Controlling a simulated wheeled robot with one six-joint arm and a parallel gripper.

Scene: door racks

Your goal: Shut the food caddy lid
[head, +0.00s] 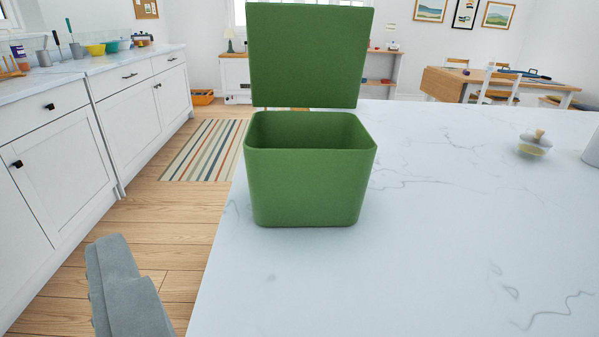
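The green food caddy (308,190) stands upright on the white marble counter, left of the middle of the picture. Its lid (308,55) is open and stands almost straight up at the caddy's back edge, its broad face toward me. The top of the lid runs close to the upper picture edge. My gripper (115,262) shows as a grey shape at the lower left, beyond the counter's left edge over the floor. It is well apart from the caddy and lid, lower and to their left. Whether its fingers are open or shut does not show.
The marble counter (460,220) is clear right of and in front of the caddy. A small lidded jar (534,146) stands at the far right. White cabinets (70,180) line the left side, with a wood floor aisle (180,215) between.

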